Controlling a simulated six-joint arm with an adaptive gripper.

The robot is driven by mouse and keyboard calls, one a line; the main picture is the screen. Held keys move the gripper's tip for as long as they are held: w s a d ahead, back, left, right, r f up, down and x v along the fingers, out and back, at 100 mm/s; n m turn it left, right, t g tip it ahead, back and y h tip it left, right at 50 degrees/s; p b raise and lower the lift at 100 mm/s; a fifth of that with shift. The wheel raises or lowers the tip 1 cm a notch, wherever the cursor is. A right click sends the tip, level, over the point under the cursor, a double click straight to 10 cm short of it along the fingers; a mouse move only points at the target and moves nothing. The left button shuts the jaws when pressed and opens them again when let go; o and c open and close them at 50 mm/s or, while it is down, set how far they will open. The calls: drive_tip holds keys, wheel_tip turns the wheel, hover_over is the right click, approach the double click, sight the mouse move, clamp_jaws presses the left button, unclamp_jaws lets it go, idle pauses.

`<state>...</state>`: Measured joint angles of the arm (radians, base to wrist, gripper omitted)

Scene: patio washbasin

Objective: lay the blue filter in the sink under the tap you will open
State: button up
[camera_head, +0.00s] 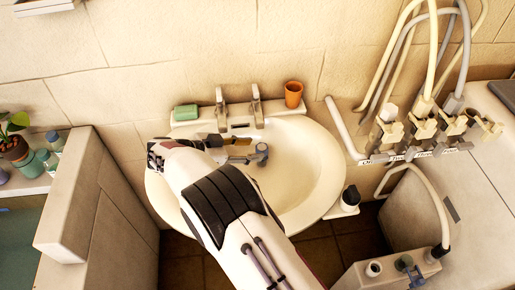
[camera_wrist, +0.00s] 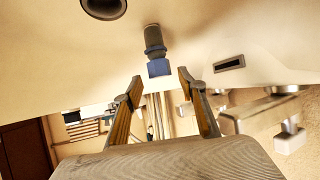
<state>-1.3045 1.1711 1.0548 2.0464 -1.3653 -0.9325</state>
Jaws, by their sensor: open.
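The blue filter (camera_head: 262,152) is in the washbasin (camera_head: 310,195), below and in front of the right tap (camera_head: 257,106); the left tap (camera_head: 221,108) is beside that. The wrist view shows the filter's blue end (camera_wrist: 158,68) and darker body. My gripper (camera_head: 238,149) reaches low into the basin, left of the filter. In the wrist view my gripper (camera_wrist: 160,76) is open, and the blue end appears at the gap between its fingertips, without clear contact. My wrist hides part of the basin.
A green soap bar (camera_head: 186,112) and an orange cup (camera_head: 293,94) stand on the basin's back rim. The wrist view shows the drain (camera_wrist: 103,8) and overflow slot (camera_wrist: 229,63). Hoses and valves (camera_head: 425,120) are at the right; a low wall (camera_head: 90,195) is left.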

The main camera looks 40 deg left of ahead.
drive_tip(key=v, duration=0.7)
drive_tip(key=shift+w, duration=0.15)
idle(0.7)
drive_tip(key=w+d+r+t+y, duration=0.2)
drive_tip(key=w+r+y, duration=0.1)
drive_tip(key=w+r, duration=0.75)
drive_tip(key=w+d+r+t+y, duration=0.1)
drive_tip(key=w+d+r+y, duration=0.15)
drive_tip(key=w+r, duration=0.85)
drive_tip(key=w+d+r+n+y, duration=0.3)
drive_tip(key=d+r+n+y, duration=0.15)
drive_tip(key=d+r, duration=0.95)
drive_tip(key=s+d+r+n+g+y, duration=0.1)
drive_tip(key=s+d+g, duration=0.1)
drive_tip(key=s+d, duration=0.45)
drive_tip(key=s+d+n+g, duration=0.1)
drive_tip(key=s+d, duration=0.3)
drive_tip(key=d, duration=0.5)
drive_tip(key=s+d+f+g+h, duration=0.2)
drive_tip(key=s+d+f, duration=0.3)
drive_tip(key=s+d, duration=0.3)
drive_tip(key=s+d+f+m+g+h, duration=0.1)
drive_tip(key=s+d+f+g+h, duration=0.1)
drive_tip(key=s+d+f, duration=0.3)
drive_tip(key=s+d+f+m+g+h, duration=0.1)
drive_tip(key=s+d+f, duration=0.4)
drive_tip(key=s+d, duration=0.6)
drive_tip(key=shift+s+f+g+h, duration=0.35)
drive_tip(key=shift+s+g+h, duration=0.05)
drive_tip(key=shift+s+h, duration=0.3)
